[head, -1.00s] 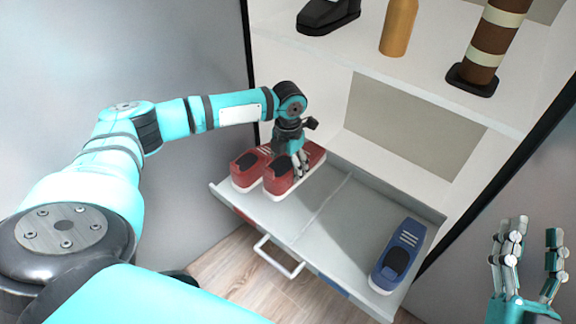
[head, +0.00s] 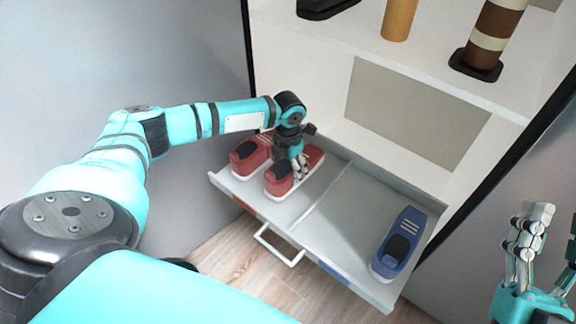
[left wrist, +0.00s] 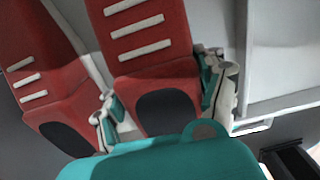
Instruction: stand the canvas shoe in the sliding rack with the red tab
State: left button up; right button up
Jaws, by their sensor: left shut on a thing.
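The sliding rack (head: 335,215) is pulled out of the cabinet, with a low divider across it. A red tab (head: 244,207) is on its front face at the left. Two red canvas shoes with white soles and stripes are side by side in the left compartment. My left gripper (head: 297,168) is shut on the right one, the canvas shoe (head: 279,182); it appears to rest on the rack floor. In the left wrist view that shoe (left wrist: 148,45) is between the fingers, its sole hidden. My right gripper (head: 544,245) is open and empty, outside the rack at lower right.
The other red shoe (head: 246,158) stands close on the left. A blue shoe (head: 400,243) stands in the right compartment. The rack has a front handle (head: 278,247).

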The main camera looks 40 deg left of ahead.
pick_arm(q)
jog(key=o, duration=1.4)
jog(key=shift+o, duration=0.2)
jog(key=shift+r, duration=0.1)
notch_tip(320, 180, up, 12)
jog(key=shift+f, duration=0.1)
